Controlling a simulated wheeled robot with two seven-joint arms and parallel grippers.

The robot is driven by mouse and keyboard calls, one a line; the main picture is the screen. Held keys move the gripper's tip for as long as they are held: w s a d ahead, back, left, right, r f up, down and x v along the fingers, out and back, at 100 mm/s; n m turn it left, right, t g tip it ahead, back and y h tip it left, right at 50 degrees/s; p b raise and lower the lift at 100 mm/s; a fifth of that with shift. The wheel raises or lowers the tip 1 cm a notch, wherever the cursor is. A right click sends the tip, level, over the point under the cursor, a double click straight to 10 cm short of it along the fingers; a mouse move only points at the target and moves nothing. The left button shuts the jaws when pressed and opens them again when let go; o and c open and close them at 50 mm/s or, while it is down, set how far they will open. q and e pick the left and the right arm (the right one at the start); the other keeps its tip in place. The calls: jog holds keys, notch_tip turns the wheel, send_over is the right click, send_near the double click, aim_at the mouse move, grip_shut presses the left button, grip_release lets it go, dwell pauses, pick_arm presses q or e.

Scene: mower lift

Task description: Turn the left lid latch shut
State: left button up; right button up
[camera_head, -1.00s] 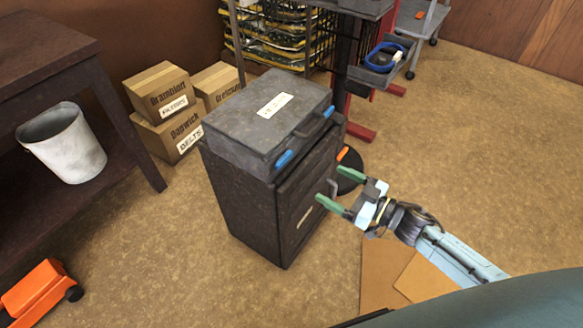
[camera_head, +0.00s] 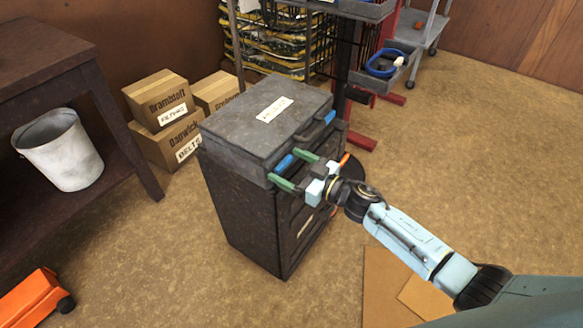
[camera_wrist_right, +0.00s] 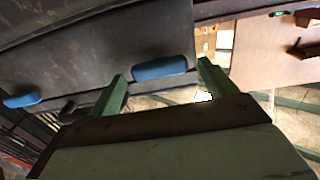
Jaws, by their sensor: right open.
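The left lid latch (camera_head: 284,163) is a blue tab at the front edge of the dark grey case lid (camera_head: 245,110), at the lid's near corner. The right latch (camera_head: 330,117) is a similar blue tab farther along that edge. My right gripper (camera_head: 287,168) is open, its green fingertips on either side of the left latch. In the right wrist view the left latch (camera_wrist_right: 160,69) lies between the open fingers, with visible gaps to both; contact cannot be told. The other latch (camera_wrist_right: 22,100) shows at the left there. My left gripper is not in view.
A red-framed stand (camera_head: 362,140) is behind right.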

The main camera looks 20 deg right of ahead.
jog(key=c, duration=1)
